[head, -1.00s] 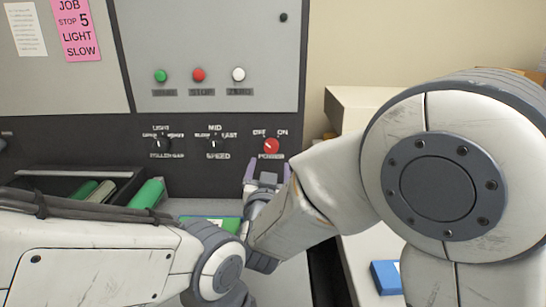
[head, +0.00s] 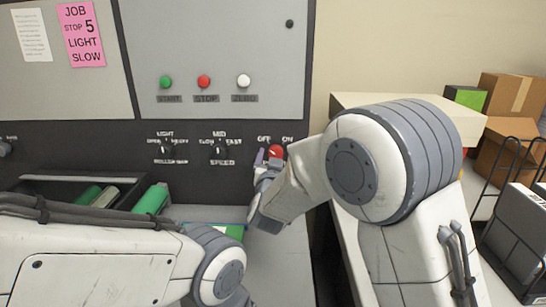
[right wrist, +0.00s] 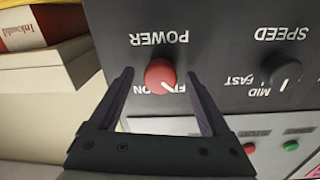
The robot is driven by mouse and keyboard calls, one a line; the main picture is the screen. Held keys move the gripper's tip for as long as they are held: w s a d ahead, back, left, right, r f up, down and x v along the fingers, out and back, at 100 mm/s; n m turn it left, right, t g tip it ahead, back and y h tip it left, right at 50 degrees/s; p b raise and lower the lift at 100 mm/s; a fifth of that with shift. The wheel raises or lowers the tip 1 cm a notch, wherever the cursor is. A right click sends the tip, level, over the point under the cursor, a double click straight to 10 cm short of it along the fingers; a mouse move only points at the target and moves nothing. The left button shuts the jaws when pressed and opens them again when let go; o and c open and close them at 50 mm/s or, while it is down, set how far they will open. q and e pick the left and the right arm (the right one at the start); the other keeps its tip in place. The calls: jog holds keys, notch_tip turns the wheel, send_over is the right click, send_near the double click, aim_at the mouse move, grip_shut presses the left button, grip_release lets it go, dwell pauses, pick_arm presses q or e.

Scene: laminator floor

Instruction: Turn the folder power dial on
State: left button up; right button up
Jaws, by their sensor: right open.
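The red power dial (head: 275,150) is on the dark lower strip of the machine panel, below the OFF and ON labels. In the right wrist view, which is upside down, the red dial (right wrist: 160,75) shows a white pointer toward its lower right, the OFF side. My right gripper (head: 265,158) is at the dial in the head view and partly covers it. In the right wrist view my right gripper (right wrist: 160,85) is open, with one finger either side of the dial and gaps between. My left arm shows, but its gripper is out of view.
The speed dial (head: 219,149) and another black dial (head: 167,149) sit left of the power dial. Green (head: 166,82), red (head: 204,82) and white (head: 243,81) buttons are above. Cardboard boxes (head: 512,95) and a black rack (head: 515,240) stand at right.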

grip_shut()
jog(key=shift+a, duration=0.15)
